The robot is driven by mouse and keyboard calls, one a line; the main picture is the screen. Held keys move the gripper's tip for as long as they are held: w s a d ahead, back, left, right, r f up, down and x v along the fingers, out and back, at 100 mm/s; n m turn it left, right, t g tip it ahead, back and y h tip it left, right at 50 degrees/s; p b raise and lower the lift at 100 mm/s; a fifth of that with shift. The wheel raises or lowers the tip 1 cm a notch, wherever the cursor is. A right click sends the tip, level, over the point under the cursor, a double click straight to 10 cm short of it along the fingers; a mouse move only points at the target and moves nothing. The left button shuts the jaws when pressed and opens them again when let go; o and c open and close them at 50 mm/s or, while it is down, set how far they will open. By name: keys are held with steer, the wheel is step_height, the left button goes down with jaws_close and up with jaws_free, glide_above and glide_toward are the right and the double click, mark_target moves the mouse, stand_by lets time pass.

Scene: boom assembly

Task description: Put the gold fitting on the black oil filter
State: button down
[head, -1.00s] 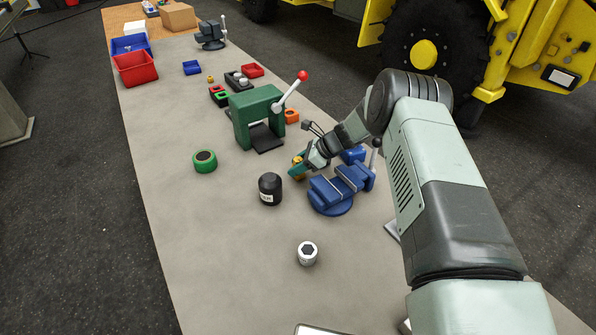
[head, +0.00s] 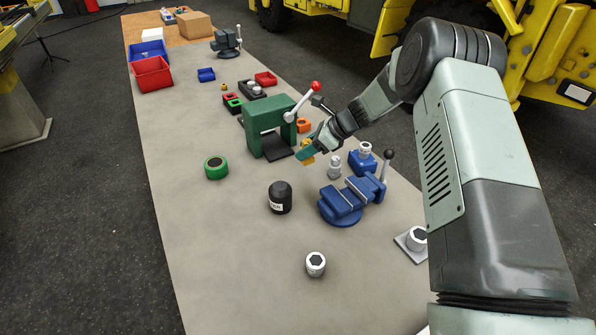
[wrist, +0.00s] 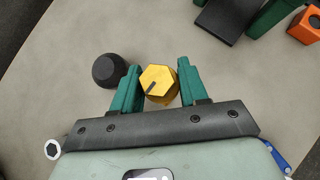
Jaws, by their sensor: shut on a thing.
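The gold fitting (wrist: 160,83) is hexagonal on top and sits between the green fingers of my gripper (wrist: 157,88), which is shut on it. In the head view my gripper (head: 307,153) holds the gold fitting (head: 307,145) above the bench, in front of the green press; the fingers partly hide it. The black oil filter (head: 280,197) stands upright on the bench, nearer the camera and a little left of the gripper. In the wrist view the black oil filter (wrist: 109,70) shows just left of the left finger, apart from the fitting.
A blue vise (head: 345,200) stands right of the filter, with a silver fitting (head: 335,166) behind it. The green press (head: 266,125) is behind the gripper. A green ring-shaped part (head: 215,167) is left, and a white filter (head: 316,263) is in front. Bench around the black filter is clear.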

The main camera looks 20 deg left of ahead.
steer(key=s+a+r, duration=0.5)
steer(key=s+r, duration=0.3)
steer(key=s, duration=0.1)
glide_above(280, 186)
step_height(280, 186, down, 5)
steer(key=shift+f, duration=2.2)
steer(key=shift+f, duration=0.15)
steer(key=c, duration=0.6)
jaws_free()
